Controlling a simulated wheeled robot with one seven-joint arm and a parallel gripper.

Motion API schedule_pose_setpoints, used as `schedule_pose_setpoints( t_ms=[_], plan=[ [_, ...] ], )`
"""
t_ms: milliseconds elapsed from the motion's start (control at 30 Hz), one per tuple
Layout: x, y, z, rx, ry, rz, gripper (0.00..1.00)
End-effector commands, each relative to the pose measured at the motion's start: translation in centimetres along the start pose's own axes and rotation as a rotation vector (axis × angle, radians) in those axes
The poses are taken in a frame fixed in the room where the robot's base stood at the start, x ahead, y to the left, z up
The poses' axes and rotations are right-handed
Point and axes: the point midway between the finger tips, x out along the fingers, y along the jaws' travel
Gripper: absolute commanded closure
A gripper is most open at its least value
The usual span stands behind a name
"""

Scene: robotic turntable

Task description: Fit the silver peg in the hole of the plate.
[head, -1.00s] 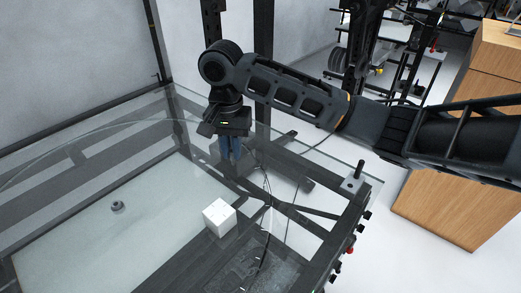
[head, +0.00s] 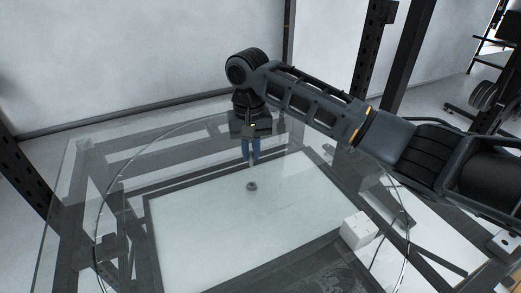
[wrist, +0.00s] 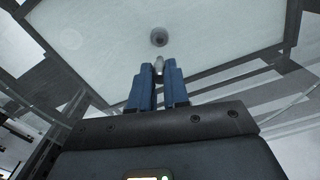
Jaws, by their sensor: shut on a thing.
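My gripper (head: 251,160) is shut on the silver peg, its blue fingers pointing down above the glass table. In the wrist view the peg (wrist: 158,66) sticks out between the blue fingertips (wrist: 158,74), its pale tip showing. Its lower end is hard to make out in the head view. A small round grey piece (head: 251,187) with a dark centre, seemingly the plate with the hole, lies on the pale panel just below the gripper in the picture. It also shows in the wrist view (wrist: 159,37), straight ahead of the peg tip and apart from it.
A white cube (head: 357,231) stands to the right of the round piece, near the pale panel's right edge. The glass tabletop (head: 75,190) lies over a dark frame. The pale panel (head: 200,235) around the round piece is otherwise clear.

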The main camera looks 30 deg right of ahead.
Motion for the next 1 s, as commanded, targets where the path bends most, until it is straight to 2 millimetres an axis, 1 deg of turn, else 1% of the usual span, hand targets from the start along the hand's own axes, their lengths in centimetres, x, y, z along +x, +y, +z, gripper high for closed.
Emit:
schedule_pose_setpoints(
  t_ms=[500, 533, 600, 1000],
  plan=[
    [-0.3, -0.1, 0.1, 0.000, -0.003, -0.001, 1.00],
    [-0.1, -0.1, 0.1, 0.000, -0.003, -0.001, 1.00],
    [1.0, 0.0, 0.1, 0.001, -0.003, -0.001, 1.00],
    [4.5, 0.0, 0.1, 0.002, -0.002, 0.000, 1.00]
  ],
)
